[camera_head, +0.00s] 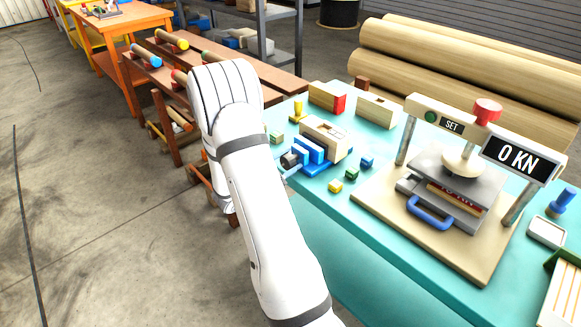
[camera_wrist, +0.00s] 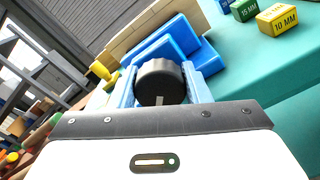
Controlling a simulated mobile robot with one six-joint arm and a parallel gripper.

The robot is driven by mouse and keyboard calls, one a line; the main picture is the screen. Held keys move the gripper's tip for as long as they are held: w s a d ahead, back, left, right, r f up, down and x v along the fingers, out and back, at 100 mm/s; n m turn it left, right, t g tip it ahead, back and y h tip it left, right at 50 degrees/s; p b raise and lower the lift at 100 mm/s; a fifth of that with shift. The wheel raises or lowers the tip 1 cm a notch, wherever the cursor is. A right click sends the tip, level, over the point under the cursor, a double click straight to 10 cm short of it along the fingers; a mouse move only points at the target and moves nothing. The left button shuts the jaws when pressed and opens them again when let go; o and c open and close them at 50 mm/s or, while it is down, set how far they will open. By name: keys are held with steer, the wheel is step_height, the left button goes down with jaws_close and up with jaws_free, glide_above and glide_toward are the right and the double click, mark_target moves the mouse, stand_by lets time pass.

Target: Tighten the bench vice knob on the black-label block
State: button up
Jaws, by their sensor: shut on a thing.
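The blue bench vice (camera_head: 318,163) stands on the teal bench, with a pale wooden block (camera_head: 327,136) at its jaws. No black label can be made out on that block. The vice's black knob (camera_wrist: 160,80) faces my wrist camera, and a light mark shows on its face. My gripper (camera_wrist: 161,90) is shut on the knob, with one light-blue finger on each side of it. In the head view my arm hides most of my gripper, and the knob (camera_head: 290,160) shows small beside the vice.
Small cubes lie near the vice, including a yellow one (camera_head: 335,186). A red-ended block (camera_head: 327,97) and another wooden block (camera_head: 378,110) stand behind. A press (camera_head: 455,185) with a "0 KN" display (camera_head: 518,158) stands at the right. A yellow peg (camera_head: 298,110) stands at the back left.

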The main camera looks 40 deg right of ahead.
stand_by(0.4)
steer(key=o, duration=1)
steer(key=shift+a, duration=0.1)
steer(key=a, duration=0.7)
steer(key=shift+s+a+b, duration=0.25)
steer(key=shift+a+b, duration=0.1)
